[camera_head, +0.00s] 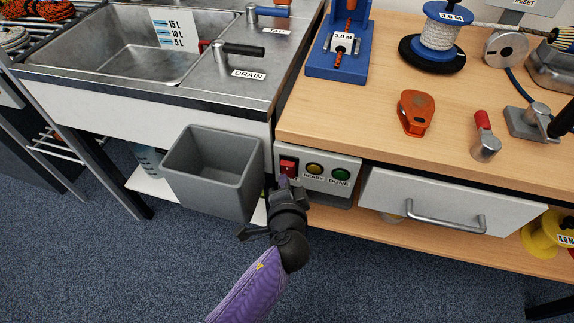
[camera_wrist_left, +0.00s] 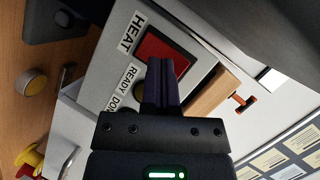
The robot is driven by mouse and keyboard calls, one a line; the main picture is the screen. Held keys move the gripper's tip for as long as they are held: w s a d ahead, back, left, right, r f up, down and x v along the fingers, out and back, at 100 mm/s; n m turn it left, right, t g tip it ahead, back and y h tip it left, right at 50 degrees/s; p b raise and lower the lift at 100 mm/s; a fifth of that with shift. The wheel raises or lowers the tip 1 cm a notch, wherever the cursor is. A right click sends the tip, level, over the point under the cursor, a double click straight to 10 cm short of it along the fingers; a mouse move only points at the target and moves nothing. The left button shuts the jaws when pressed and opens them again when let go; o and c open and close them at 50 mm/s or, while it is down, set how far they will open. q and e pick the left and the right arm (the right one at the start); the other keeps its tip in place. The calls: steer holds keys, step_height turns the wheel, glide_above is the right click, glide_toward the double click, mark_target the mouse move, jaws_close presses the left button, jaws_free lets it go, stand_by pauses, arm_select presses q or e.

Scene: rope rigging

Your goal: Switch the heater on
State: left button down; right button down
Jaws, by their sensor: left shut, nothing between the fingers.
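The heater's control panel (camera_head: 316,178) is a pale box under the front edge of the wooden bench. It carries a red switch (camera_head: 289,166), a yellow lamp marked READY (camera_head: 315,169) and a green lamp marked DONE (camera_head: 341,174). In the left wrist view the red switch (camera_wrist_left: 162,57) sits beside the HEAT label. My left gripper (camera_head: 284,184) is shut and empty, its fingertips pointing at the panel just below the red switch. In the left wrist view the shut fingers (camera_wrist_left: 160,84) overlap the switch's lower edge; I cannot tell whether they touch it. My right gripper is not in view.
A grey bin (camera_head: 212,171) hangs close to the left of my gripper, below the steel sink (camera_head: 140,50). A drawer (camera_head: 437,202) with a metal handle is to the right of the panel. The blue floor (camera_head: 130,270) in front is clear.

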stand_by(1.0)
arm_select(q)
steer(key=shift+w, duration=0.1)
steer(key=shift+w+d+r, duration=0.1)
steer(key=shift+w, duration=0.05)
steer(key=shift+w+r, duration=0.1)
steer(key=shift+w, duration=0.05)
steer(key=shift+w+d, duration=0.1)
stand_by(0.5)
steer(key=shift+w+r, duration=0.15)
steer(key=shift+w, duration=0.1)
stand_by(0.3)
steer(key=shift+s+f, duration=0.3)
steer(key=shift+s, duration=0.3)
steer(key=shift+s+a, duration=0.15)
steer(key=shift+a, duration=0.05)
